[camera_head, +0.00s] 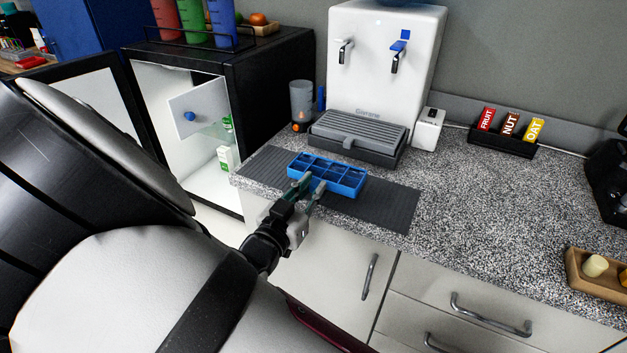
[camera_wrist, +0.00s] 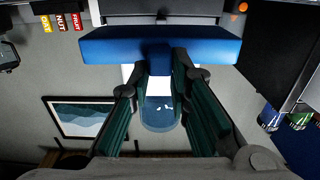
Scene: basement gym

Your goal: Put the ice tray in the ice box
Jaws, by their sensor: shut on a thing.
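The blue ice tray (camera_head: 340,179), with several square compartments, is over the dark ribbed mat (camera_head: 392,207) on the counter; I cannot tell whether it touches the mat. My gripper (camera_head: 310,187) is shut on the tab at its near edge. In the wrist view, the gripper (camera_wrist: 158,65) has its green-padded fingers on either side of the tab, with the tray's blue side (camera_wrist: 215,46) just beyond. The ice box's white front panel with a blue knob (camera_head: 190,116) shows inside the open black fridge; its interior is hidden.
The fridge door (camera_head: 98,100) stands open at left, partly behind my arm. A carton (camera_head: 224,158) stands inside the fridge. A water dispenser (camera_head: 385,65) with a drip tray (camera_head: 357,137) is behind the mat.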

